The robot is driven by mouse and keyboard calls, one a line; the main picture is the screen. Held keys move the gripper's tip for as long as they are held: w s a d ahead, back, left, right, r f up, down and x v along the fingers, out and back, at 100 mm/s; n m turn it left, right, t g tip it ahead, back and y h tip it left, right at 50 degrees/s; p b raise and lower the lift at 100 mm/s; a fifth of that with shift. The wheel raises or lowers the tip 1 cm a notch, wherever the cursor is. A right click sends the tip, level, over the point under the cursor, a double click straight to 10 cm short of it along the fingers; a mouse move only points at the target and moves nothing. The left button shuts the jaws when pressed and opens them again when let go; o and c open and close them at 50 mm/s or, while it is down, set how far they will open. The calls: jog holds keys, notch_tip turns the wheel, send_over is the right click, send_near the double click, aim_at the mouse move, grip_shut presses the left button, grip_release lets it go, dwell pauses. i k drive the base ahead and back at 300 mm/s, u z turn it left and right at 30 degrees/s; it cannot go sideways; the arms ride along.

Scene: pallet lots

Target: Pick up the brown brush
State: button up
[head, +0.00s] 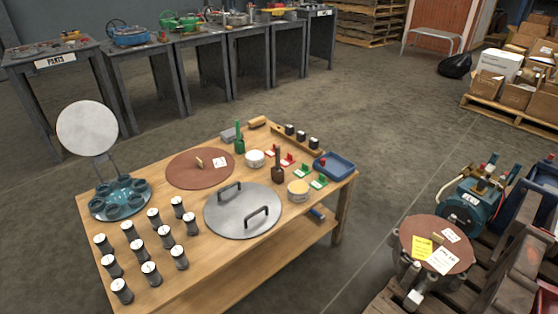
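A dark brown brush-like item (278,168) stands upright on the wooden table (168,293), its narrow handle pointing up. It stands right of the round grey metal plate and left of small green parts. A similar green item (239,140) stands upright farther back, near the brown disc. A tan, wooden-looking item (257,122) lies at the table's back edge; its exact kind is too small to tell. My gripper is not in view.
The grey plate (233,221) with two raised handles lies close to the brown item. A cream-topped round tin (298,190) stands at its front right. A white round container (255,158) stands behind it, and a blue tray (334,165) lies at the table's right.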

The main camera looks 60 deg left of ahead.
aim_at(277, 148)
jog(key=u, duration=2.2)
